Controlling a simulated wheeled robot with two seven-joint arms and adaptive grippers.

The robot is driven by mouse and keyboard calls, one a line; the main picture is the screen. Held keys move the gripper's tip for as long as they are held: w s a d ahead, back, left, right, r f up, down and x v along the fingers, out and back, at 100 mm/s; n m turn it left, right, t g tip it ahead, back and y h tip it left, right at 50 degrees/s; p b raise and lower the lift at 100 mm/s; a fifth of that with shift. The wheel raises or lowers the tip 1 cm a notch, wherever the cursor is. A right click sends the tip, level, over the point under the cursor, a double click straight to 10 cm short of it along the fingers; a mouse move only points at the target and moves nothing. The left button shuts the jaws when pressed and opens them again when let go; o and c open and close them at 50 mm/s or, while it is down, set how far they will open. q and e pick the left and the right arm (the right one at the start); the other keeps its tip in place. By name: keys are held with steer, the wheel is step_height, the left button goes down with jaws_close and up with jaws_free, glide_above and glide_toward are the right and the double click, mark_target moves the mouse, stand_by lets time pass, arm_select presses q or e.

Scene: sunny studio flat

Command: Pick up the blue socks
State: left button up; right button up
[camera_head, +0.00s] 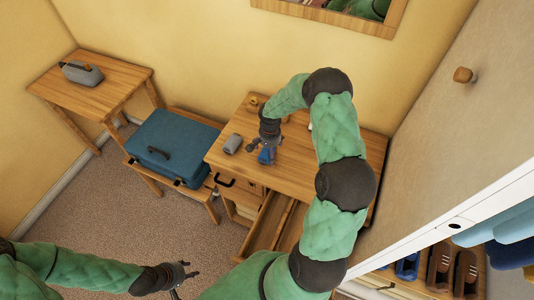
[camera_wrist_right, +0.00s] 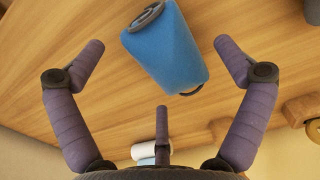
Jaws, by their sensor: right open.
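The blue socks (camera_head: 265,157), a rolled bundle with dark ends, lie on the wooden dresser top, partly covered by my right gripper (camera_head: 264,147) in the head view. In the right wrist view the blue socks (camera_wrist_right: 165,48) lie on the wood between and beyond the fingertips. My right gripper (camera_wrist_right: 158,50) is open and empty, with clear gaps to the bundle on both sides. My left gripper (camera_head: 184,281) is low at the bottom of the head view, over the carpet, its fingers apart and nothing seen between them.
A grey roll (camera_head: 233,143) lies left of the blue socks on the dresser top (camera_head: 297,165). A drawer (camera_head: 268,222) stands open below. A blue suitcase (camera_head: 172,146) rests on a low stand. A small table (camera_head: 112,77) holds a grey bag. An open wardrobe is at right.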

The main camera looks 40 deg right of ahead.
step_height(320, 180, down, 2)
steer(key=c, duration=1)
steer(key=shift+c, duration=0.2)
steer(key=shift+r, duration=0.15)
